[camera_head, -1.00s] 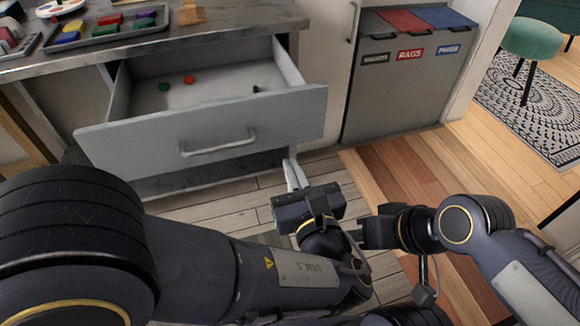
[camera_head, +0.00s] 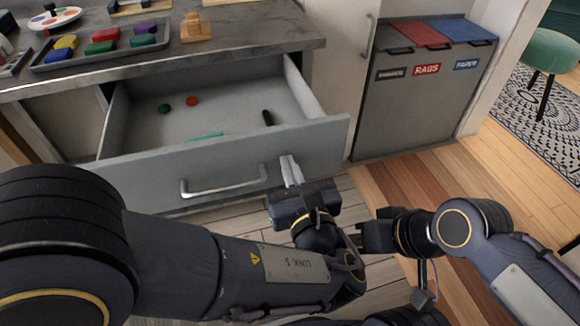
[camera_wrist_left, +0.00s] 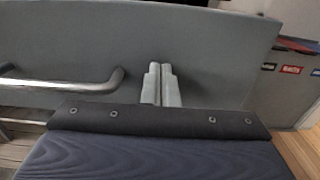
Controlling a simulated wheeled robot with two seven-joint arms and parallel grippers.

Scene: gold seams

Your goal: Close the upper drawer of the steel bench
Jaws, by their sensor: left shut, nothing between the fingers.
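The upper drawer (camera_head: 325,142) of the steel bench (camera_head: 225,38) stands open, with a pale grey front and a silver bar handle (camera_head: 225,189). Inside lie a green disc (camera_head: 164,108), a red disc (camera_head: 192,101), a dark object (camera_head: 267,117) and a teal strip. My left gripper (camera_head: 291,170) is shut and empty, its fingertips at the drawer front, right of the handle. In the left wrist view the fingers (camera_wrist_left: 160,84) point at the drawer front (camera_wrist_left: 215,50); contact is hard to tell. My right arm is at the lower right; its fingertips are not clearly visible.
A tray of coloured blocks (camera_head: 65,66) and a wooden object (camera_head: 195,27) are on the bench top. Grey bins with red and blue lids (camera_head: 415,105) stand to the right. Wooden floor (camera_head: 505,170) is clear at the right.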

